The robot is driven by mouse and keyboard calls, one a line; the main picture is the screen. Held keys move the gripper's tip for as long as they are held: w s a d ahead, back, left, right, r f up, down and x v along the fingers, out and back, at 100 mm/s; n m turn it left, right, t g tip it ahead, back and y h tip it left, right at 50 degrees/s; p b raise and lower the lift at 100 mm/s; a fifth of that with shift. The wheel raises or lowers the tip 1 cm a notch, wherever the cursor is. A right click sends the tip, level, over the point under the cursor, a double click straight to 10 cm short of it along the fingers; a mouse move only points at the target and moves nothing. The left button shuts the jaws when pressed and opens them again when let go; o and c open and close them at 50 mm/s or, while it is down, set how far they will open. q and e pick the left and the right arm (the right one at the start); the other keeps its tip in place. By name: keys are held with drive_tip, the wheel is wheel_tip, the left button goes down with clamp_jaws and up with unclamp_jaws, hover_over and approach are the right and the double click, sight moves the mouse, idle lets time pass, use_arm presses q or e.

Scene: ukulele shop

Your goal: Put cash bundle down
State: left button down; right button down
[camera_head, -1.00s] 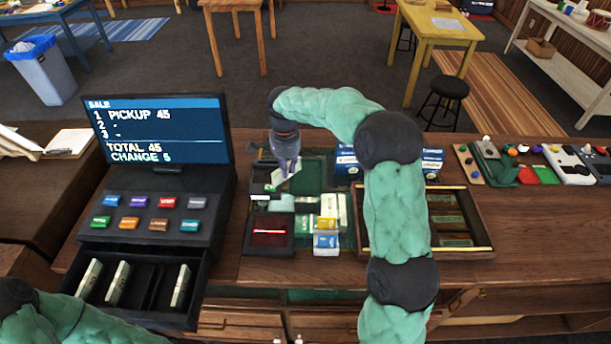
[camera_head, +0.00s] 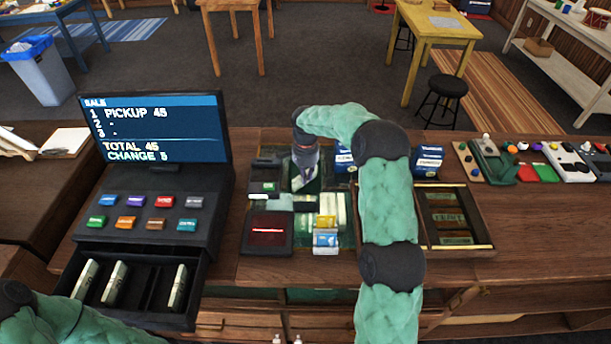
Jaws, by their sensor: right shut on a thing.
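My right gripper (camera_head: 303,170) is over the counter, just right of the small black card device (camera_head: 264,172). It points down, shut on a pale green cash bundle (camera_head: 309,186) that is partly hidden by the fingers. The bundle is over the green mat area; I cannot tell whether it touches the surface. The register's cash drawer (camera_head: 150,322) is open at the left, with several bundles (camera_head: 116,284) standing in its slots. Of my left arm only a part shows at the bottom left; its gripper is out of view.
The register screen (camera_head: 155,128) reads total 45, change 5. A black tray with a red display (camera_head: 268,230), small yellow and blue boxes (camera_head: 326,238) and a wooden tray (camera_head: 486,246) surround the mat. Blue boxes (camera_head: 428,158) stand at the back. The counter's right side has bare wood.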

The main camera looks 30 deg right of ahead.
drive_tip(key=shift+f, duration=0.1)
drive_tip(key=c, duration=1.2)
unclamp_jaws()
wheel_tip(320, 180, up, 12)
drive_tip(key=shift+r+p, duration=0.2)
drive_tip(key=shift+p, duration=0.5)
drive_tip(key=shift+s+f, duration=0.1)
drive_tip(key=shift+f, duration=0.05)
